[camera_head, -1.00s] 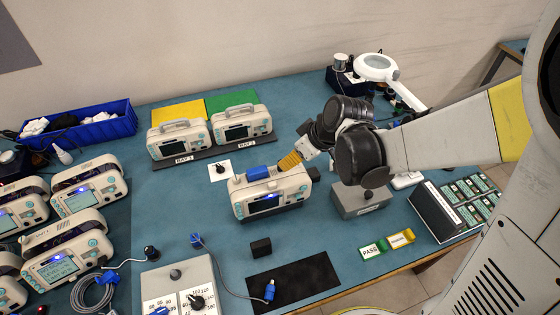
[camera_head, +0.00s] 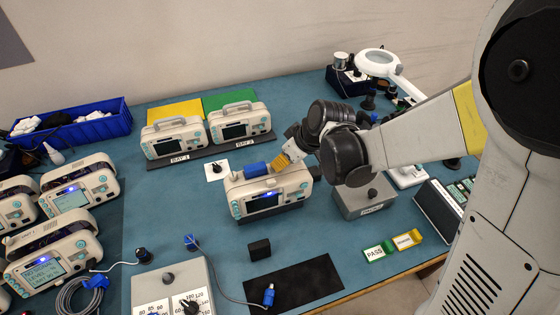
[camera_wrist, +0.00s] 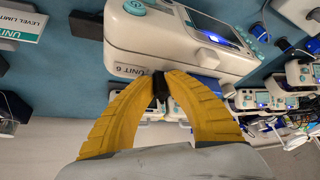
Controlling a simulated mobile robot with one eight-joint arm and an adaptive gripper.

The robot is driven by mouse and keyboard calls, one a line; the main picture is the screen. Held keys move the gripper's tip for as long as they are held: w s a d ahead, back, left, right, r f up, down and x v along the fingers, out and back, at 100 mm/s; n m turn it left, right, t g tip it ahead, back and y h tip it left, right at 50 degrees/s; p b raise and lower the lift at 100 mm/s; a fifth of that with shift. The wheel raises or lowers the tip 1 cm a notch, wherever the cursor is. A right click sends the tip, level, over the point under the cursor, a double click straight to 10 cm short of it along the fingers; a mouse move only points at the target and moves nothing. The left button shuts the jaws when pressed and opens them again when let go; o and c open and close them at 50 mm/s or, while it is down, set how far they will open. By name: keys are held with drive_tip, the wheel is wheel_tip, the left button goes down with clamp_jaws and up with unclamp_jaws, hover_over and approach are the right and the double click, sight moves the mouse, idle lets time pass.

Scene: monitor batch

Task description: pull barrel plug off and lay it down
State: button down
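The cream monitor labelled UNIT 6 (camera_head: 238,199) stands mid-bench with its blue-lit screen toward the front. It also shows in the wrist view (camera_wrist: 125,45). In the wrist view the fingertips (camera_wrist: 160,76) come together around a small black piece, seemingly the barrel plug (camera_wrist: 161,92), right beside the casing. Whether the plug is still seated in the monitor is not clear. The plug is hidden in the head view.
A black mat (camera_head: 318,282) with a blue-ended cable connector (camera_head: 269,295) lies in front. A small black block (camera_head: 259,249) is beside it. A grey box (camera_head: 355,205) stands right of the monitor, with PASS (camera_head: 377,252) and yellow tags nearby. Two bay monitors (camera_head: 238,125) stand behind.

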drive_tip(key=shift+r, duration=0.2)
idle(0.4)
drive_tip(key=shift+r+p, duration=1.95)
drive_tip(key=shift+r, duration=0.45)
